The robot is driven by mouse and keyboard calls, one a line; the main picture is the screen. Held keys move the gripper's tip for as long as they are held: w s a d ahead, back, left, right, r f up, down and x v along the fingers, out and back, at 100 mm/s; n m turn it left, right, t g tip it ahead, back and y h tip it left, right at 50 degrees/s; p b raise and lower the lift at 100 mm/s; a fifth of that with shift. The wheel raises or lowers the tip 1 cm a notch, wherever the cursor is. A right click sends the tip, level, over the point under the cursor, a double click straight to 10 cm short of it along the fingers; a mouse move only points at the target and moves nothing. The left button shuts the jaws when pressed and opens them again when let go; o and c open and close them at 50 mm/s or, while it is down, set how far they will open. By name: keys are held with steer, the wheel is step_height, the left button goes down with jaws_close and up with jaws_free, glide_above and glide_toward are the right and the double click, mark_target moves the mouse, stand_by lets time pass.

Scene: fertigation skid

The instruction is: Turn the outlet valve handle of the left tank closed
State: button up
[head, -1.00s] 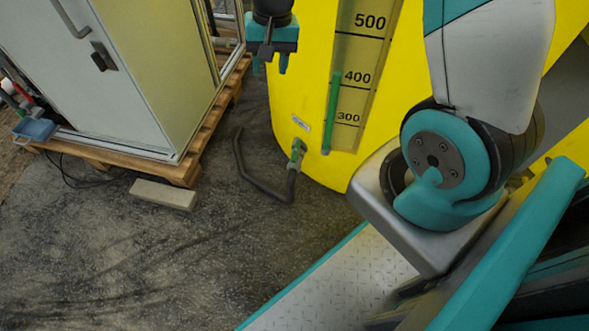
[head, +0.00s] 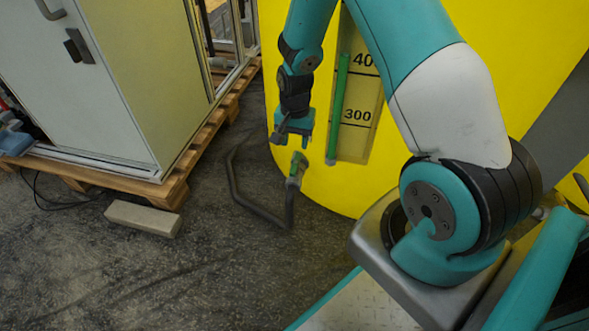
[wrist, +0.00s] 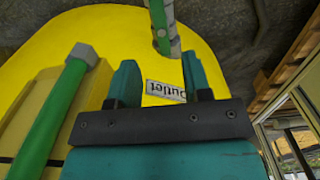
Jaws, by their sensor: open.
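The yellow tank (head: 420,70) fills the upper right of the head view. Its outlet valve has a green handle (head: 298,162) low on the tank's left side, with a grey hose (head: 262,212) running from it to the floor. My gripper (head: 290,143) is open and empty, just above the valve and apart from it. In the wrist view, my gripper's fingers (wrist: 159,70) stand spread before the tank wall, with an upside-down "Outlet" label (wrist: 165,92) between them. The green handle (wrist: 158,14) shows beyond them at the top edge. The label is hidden in the head view.
A green level-gauge tube (head: 338,110) runs up the tank right of the valve; it is close beside my gripper in the wrist view (wrist: 52,110). A cabinet (head: 120,75) stands on a wooden pallet (head: 172,190) at left. A block (head: 143,218) lies on the open floor.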

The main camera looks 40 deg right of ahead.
mark_target(295, 165)
step_height(295, 165, down, 9)
steer(key=b, duration=0.4)
jaws_close()
